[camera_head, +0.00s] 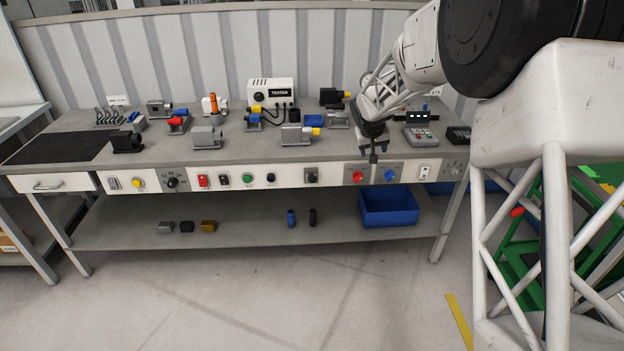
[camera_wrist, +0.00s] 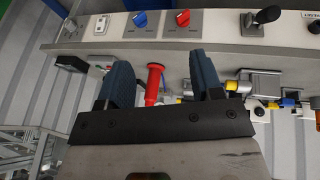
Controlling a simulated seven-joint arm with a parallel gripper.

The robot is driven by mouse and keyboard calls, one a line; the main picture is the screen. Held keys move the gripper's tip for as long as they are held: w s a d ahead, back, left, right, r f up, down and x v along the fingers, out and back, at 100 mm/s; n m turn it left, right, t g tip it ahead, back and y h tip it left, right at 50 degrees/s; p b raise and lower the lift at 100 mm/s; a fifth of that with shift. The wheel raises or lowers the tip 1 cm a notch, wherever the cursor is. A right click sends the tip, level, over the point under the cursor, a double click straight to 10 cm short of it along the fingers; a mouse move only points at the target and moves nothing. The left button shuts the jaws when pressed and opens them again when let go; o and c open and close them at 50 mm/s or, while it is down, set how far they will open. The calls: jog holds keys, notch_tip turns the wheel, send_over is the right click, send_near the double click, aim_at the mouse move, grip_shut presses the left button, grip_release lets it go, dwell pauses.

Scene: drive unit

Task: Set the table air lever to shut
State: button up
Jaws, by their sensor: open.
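A red lever (camera_head: 357,177) and a blue lever (camera_head: 390,175) sit on grey plates on the bench's front panel, right of centre. The wrist view, turned over, shows the blue lever (camera_wrist: 140,19) and red lever (camera_wrist: 183,18) at the top. Their labels are too small to read, so I cannot tell which is the table air lever. My gripper (camera_head: 373,155) is above the bench's front edge, just above and between these two levers. In the wrist view my gripper (camera_wrist: 163,70) has its fingers apart, touching neither lever.
A red handle-shaped thing (camera_wrist: 153,85) shows between the fingers in the wrist view; its distance is unclear. A black-knobbed lever (camera_wrist: 267,15) and a white switch (camera_head: 424,171) flank the two levers. A grey keypad box (camera_head: 421,136) stands right of my gripper. A blue bin (camera_head: 388,208) is below.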

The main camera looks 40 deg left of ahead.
jog(key=s+a+f+n, duration=0.1)
jog(key=s+a+f, duration=0.1)
jog(key=a+f, duration=0.7)
jog(key=n+y, duration=0.1)
jog(key=n, duration=0.1)
send_over(312, 178)
jog(key=s, duration=0.2)
notch_tip(312, 178, down, 6)
jog(key=shift+w+f, duration=0.15)
jog(key=shift+f, duration=0.1)
jog(key=shift+f, duration=0.1)
jog(key=shift+x, duration=3.75)
jog(key=shift+w, duration=0.15)
jog(key=shift+m, duration=0.3)
grip_shut()
